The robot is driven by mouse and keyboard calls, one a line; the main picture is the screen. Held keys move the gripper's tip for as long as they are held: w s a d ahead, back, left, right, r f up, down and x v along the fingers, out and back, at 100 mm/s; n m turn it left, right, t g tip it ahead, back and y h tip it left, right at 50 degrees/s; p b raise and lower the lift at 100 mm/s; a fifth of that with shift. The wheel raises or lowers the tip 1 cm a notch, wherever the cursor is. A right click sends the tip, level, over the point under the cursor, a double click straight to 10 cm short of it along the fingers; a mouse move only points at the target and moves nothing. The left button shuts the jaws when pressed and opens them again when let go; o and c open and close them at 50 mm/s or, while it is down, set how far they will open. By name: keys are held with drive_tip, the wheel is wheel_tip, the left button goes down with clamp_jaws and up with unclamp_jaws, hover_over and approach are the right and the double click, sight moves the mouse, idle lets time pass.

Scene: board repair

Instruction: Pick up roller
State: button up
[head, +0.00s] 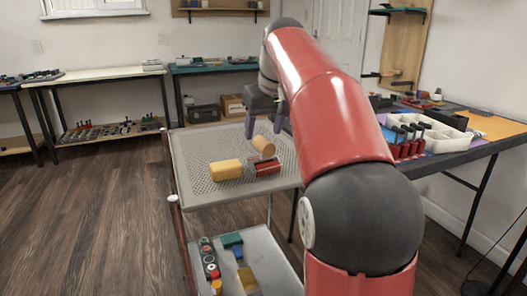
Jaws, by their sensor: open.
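A tan cylinder (263,146), which looks like the roller, lies on the perforated top tray (190,160) of a cart. A red block-like piece (267,168) lies just in front of it, close to it. A yellow rounded block (225,170) lies to the left of both. My gripper (265,127) is open with its fingers pointing down, just above and behind the tan cylinder. Nothing shows between the fingers. I cannot tell how high the fingertips are above the tray.
The cart's lower shelf (272,262) holds several small parts. A workbench (470,152) on the right carries a white compartment tray (432,133) and several red-and-black tools (405,146). The left part of the top tray is bare. My red arm hides its right side.

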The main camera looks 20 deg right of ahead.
sight(264, 139)
drive_tip(key=x, duration=0.3)
drive_tip(key=b+x, duration=0.1)
drive_tip(key=shift+d+f, duration=0.25)
drive_tip(key=shift+f, duration=0.05)
drive_tip(key=shift+r, duration=0.1)
drive_tip(key=c, duration=1.2)
drive_tip(key=shift+r, duration=0.1)
wheel_tip(264, 139, up, 20)
drive_tip(key=p, duration=0.8)
